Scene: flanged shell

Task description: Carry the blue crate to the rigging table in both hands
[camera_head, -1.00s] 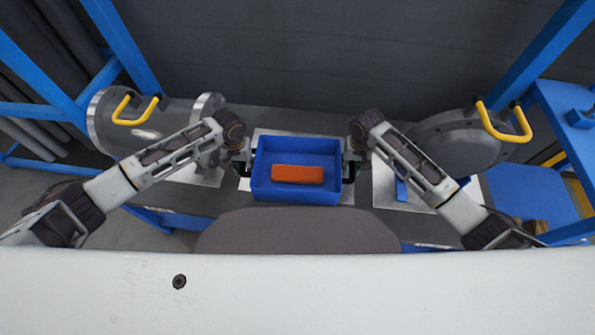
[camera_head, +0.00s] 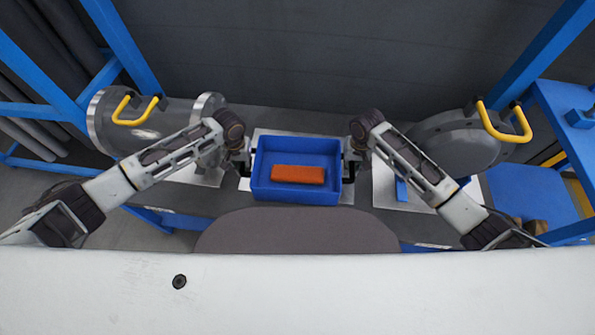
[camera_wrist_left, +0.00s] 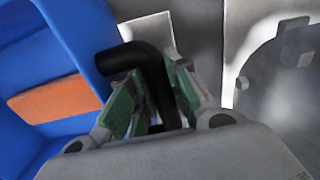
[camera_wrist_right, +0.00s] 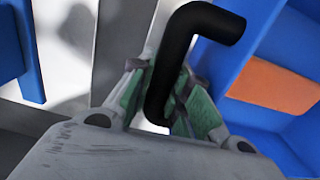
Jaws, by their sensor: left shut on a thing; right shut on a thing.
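The blue crate (camera_head: 262,190) is in the middle of the head view, between my two grippers, with an orange block (camera_head: 298,174) lying inside it. My left gripper (camera_head: 244,160) is at the crate's left side; in the left wrist view its green-padded fingers are shut on a black bent handle (camera_wrist_left: 150,75). My right gripper (camera_head: 350,160) is at the crate's right side; in the right wrist view its fingers are shut on the other black handle (camera_wrist_right: 172,65). The crate looks level. I cannot tell whether its underside touches the surface below.
A grey flanged cylinder (camera_head: 175,118) with a yellow handle (camera_head: 128,112) lies at left. A grey round flanged part (camera_head: 450,145) with a yellow handle (camera_head: 500,128) is at right. White plates lie under these parts. Blue frame posts (camera_head: 122,45) stand left and right. A blue table (camera_head: 530,190) is at far right.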

